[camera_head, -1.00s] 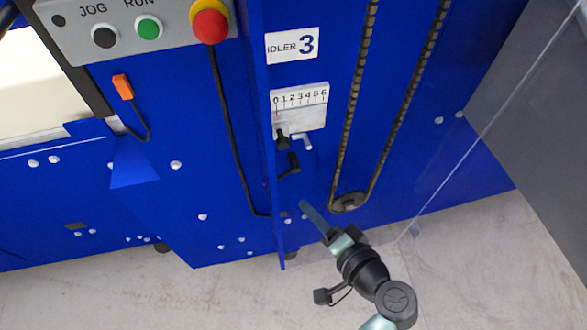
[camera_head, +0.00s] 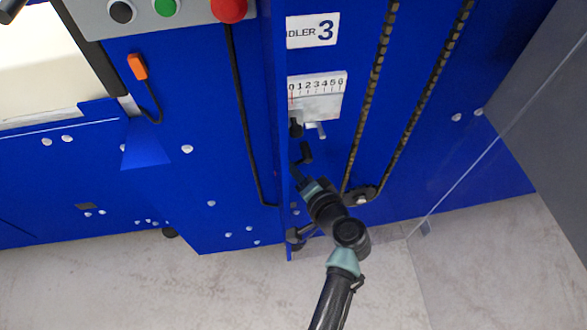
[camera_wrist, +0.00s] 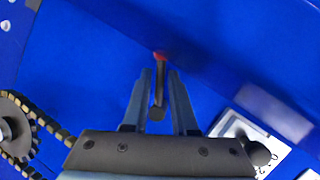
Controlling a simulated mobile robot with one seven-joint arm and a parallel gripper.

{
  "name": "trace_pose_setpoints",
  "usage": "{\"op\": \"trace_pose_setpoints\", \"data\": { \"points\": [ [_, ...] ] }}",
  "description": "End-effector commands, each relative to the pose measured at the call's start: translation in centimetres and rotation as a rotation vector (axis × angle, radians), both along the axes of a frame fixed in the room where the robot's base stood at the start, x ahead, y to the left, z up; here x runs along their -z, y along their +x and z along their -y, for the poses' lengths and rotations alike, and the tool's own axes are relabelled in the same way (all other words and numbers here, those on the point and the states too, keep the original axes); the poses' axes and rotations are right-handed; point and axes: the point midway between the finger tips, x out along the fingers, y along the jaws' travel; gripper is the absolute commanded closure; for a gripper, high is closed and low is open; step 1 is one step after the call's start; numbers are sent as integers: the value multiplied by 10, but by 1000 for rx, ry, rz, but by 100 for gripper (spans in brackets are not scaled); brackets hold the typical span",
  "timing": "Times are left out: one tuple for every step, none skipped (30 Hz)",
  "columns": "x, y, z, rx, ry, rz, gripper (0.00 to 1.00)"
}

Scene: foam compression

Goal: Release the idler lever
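The idler lever (camera_wrist: 158,90) shows in the wrist view as a short dark bar with a red end and a round dark knob. In the head view the black lever handle (camera_head: 305,153) lies below the idler scale. My gripper (camera_wrist: 161,76) is open, with one finger on each side of the lever in the wrist view; contact cannot be told. In the head view my gripper (camera_head: 298,178) is just below the lever, its fingers small and partly hidden. The white scale plate (camera_head: 318,98) marked 0 to 6 sits above, with a second black knob (camera_wrist: 257,152) near it.
A blue upright panel edge (camera_head: 281,190) stands close to the left of my gripper. A chain (camera_head: 370,90) and sprocket (camera_head: 365,194) are close on the right. A clear guard (camera_head: 470,170) stands farther right. A red stop button (camera_head: 229,8) is at upper left.

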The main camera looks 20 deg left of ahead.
Motion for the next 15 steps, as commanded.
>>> {"op": "trace_pose_setpoints", "data": {
  "points": [
    [0, 0, -1, 0, 0, 0, 74],
    [0, 1, -1, 0, 0, 0, 74],
    [0, 1, -1, 0, 0, 0, 74],
    [0, 0, 0, 0, 0, 0, 74],
    [0, 0, 0, 0, 0, 0, 74],
    [0, 0, 0, 0, 0, 0, 74],
    [0, 0, 0, 0, 0, 0, 76],
    [0, 0, 0, 0, 0, 0, 81],
    [0, 0, 0, 0, 0, 0, 89],
    [0, 0, 0, 0, 0, 0, 94],
    [0, 0, 0, 0, 0, 0, 99],
    [0, 0, 0, 0, 0, 0, 100],
    [0, 0, 0, 0, 0, 0, 100],
    [0, 0, 0, 0, 0, 0, 100],
    [0, 0, 0, 1, 0, 0, 100]
  ]
}}
